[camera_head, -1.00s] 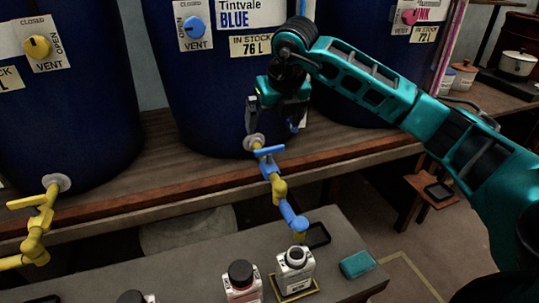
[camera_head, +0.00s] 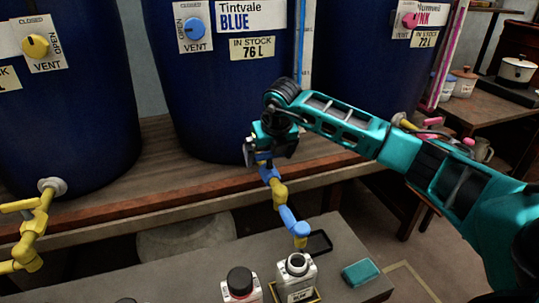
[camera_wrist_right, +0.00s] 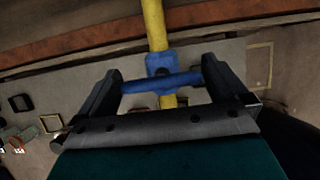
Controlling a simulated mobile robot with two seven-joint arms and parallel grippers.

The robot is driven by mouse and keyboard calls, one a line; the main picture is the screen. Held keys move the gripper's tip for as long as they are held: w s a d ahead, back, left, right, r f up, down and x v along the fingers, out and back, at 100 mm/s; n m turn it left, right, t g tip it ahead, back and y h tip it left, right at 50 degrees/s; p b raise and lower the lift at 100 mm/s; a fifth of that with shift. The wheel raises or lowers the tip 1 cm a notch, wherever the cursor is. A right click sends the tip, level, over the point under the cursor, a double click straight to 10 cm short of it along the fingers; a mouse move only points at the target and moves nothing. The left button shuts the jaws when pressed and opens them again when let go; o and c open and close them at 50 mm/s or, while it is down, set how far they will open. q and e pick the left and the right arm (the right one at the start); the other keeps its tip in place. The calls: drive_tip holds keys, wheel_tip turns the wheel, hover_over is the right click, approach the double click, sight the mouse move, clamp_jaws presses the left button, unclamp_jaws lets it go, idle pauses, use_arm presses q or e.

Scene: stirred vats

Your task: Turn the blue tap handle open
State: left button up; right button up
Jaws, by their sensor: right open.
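The blue tap (camera_head: 270,175) comes out of the front of the dark blue vat (camera_head: 215,110) labelled "Tintvale BLUE". In the head view its handle is mostly hidden by my right gripper (camera_head: 264,156), which is down at the tap. In the right wrist view the blue handle (camera_wrist_right: 160,83) is a bar lying crosswise between the two open fingers of my right gripper (camera_wrist_right: 161,70). Both fingers look apart from the bar's ends, though contact is hard to tell. My left gripper is not in view.
An open white bottle (camera_head: 297,278) stands below the blue spout. A black-capped bottle (camera_head: 240,284) is left of it and a teal block (camera_head: 361,272) right. A yellow tap (camera_head: 32,228) is at far left. A blue vent knob (camera_head: 194,28) is on the vat.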

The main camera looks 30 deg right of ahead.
drive_tip(key=c, duration=0.8)
drive_tip(key=n+y, duration=0.1)
drive_tip(key=n, duration=0.3)
drive_tip(key=shift+y+p, duration=0.4)
drive_tip(key=n, duration=0.2)
drive_tip(key=n+y, duration=0.1)
drive_tip(key=n, duration=0.2)
drive_tip(key=shift+r+y+p, duration=0.1)
drive_tip(key=shift+y+p, duration=0.2)
drive_tip(key=shift+p, duration=0.05)
drive_tip(key=n, duration=0.2)
drive_tip(key=n+g+y, duration=0.1)
drive_tip(key=n, duration=0.1)
drive_tip(key=shift+n+g, duration=0.3)
drive_tip(key=shift+n+g+y+b, duration=0.55)
drive_tip(key=shift+n+g, duration=0.15)
drive_tip(key=shift+n, duration=1.4)
